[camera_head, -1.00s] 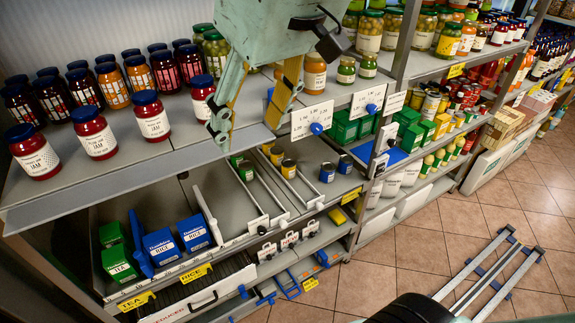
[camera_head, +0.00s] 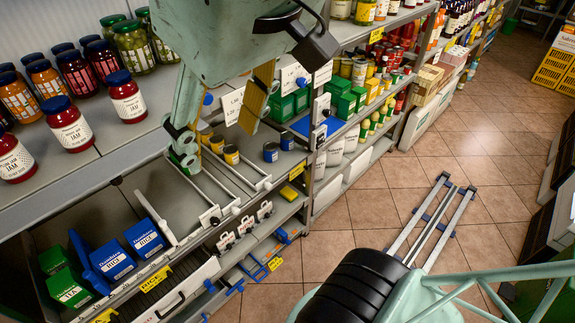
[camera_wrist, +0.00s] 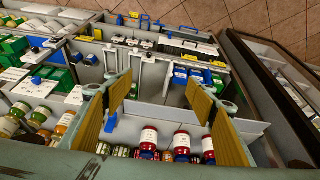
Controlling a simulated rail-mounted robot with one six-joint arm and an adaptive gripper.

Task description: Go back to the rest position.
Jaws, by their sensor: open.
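My gripper (camera_head: 217,135) hangs in front of the shelf unit, its two fingers spread apart with yellow pads and nothing between them. In the wrist view my gripper (camera_wrist: 160,95) is also open and empty, with jars and shelf parts seen beyond it. In the head view, the jam jars (camera_head: 127,97) with blue lids stand upright on the upper shelf (camera_head: 110,150), left of the fingers. No held object shows in either view.
Blue rice boxes (camera_head: 145,238) and green tea boxes (camera_head: 68,288) sit on the lower shelf. Small cans (camera_head: 231,154) stand between dividers. A floor rail (camera_head: 433,225) lies on the tiles. The tiled aisle (camera_head: 480,130) has free floor; yellow crates (camera_head: 553,68) stand at far right.

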